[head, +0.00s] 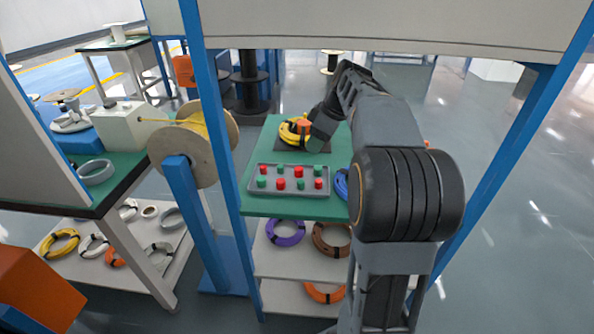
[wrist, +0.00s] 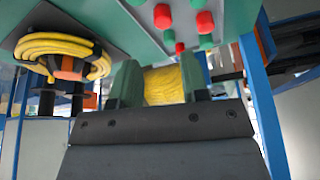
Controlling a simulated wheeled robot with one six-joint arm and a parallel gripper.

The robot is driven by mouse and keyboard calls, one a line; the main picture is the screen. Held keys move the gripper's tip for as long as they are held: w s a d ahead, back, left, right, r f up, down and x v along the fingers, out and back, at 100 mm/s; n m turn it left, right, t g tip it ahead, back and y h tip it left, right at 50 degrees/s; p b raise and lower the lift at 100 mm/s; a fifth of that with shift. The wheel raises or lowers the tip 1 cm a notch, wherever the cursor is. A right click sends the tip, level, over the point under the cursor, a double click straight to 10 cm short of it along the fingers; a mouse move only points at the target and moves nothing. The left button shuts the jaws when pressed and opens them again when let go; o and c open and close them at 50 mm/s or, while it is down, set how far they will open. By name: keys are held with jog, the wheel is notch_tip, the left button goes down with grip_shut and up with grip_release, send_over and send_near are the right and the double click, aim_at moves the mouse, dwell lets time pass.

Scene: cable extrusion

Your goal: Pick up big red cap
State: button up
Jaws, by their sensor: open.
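Red caps and green caps stand mixed in a grey tray (head: 253,190) on the green table. In the head view, the front-row red caps (head: 281,185) and (head: 318,183) look somewhat larger than the back-row red caps (head: 263,171) and (head: 298,170). In the wrist view, two larger red caps (wrist: 162,16) and (wrist: 205,21) show at the top, with a smaller red cap (wrist: 180,48) below them. My gripper (wrist: 160,72) is open, its two green fingers apart and empty, clear of the caps. In the head view its fingers are hidden behind the arm, near the yellow coil.
A yellow cable coil (head: 289,131) with an orange band lies behind the tray. A blue coil (head: 342,184) sits at the tray's right, partly hidden by my arm. A yellow-wound spool (head: 205,130) stands left of the table. Blue posts (head: 214,140) flank the table.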

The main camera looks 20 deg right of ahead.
aim_at(296, 175)
jog(key=b+x, duration=0.3)
jog(key=x, duration=0.8)
jog(key=shift+s+a+b, duration=0.1)
jog(key=shift+s+b, duration=0.05)
jog(key=shift+b, duration=0.15)
jog(key=shift+r, duration=0.1)
jog(key=c, duration=0.7)
jog(key=shift+o, duration=0.2)
jog(key=shift+r, duration=0.1)
notch_tip(296, 175, up, 10)
jog(key=p, duration=0.4)
